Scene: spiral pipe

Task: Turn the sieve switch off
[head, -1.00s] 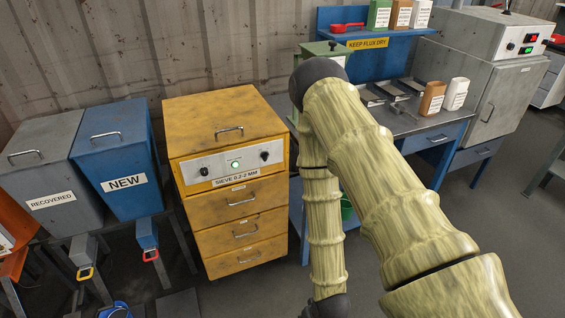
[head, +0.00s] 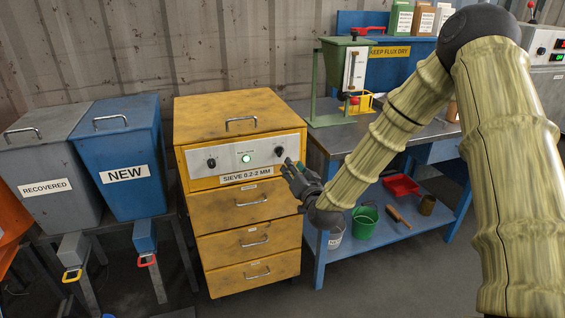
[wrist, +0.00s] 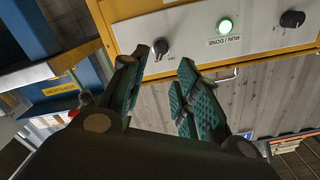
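The yellow sieve cabinet (head: 232,108) carries a pale control panel (head: 228,159) with a lit green lamp (head: 246,158). A black knob (head: 212,163) sits left of the lamp and another black knob (head: 279,152) sits right of it. My gripper (head: 294,166) is just in front of the panel's right end, near the right knob. In the wrist view the panel appears upside down. There, the near knob (wrist: 160,48) lies just beyond the open fingers (wrist: 168,66), beside one fingertip; contact cannot be told. The lamp (wrist: 224,25) is lit. Nothing is between the fingers.
Drawers with metal handles (head: 252,202) lie below the panel. Blue NEW bin (head: 118,150) and grey RECOVERED bin (head: 45,165) stand left.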

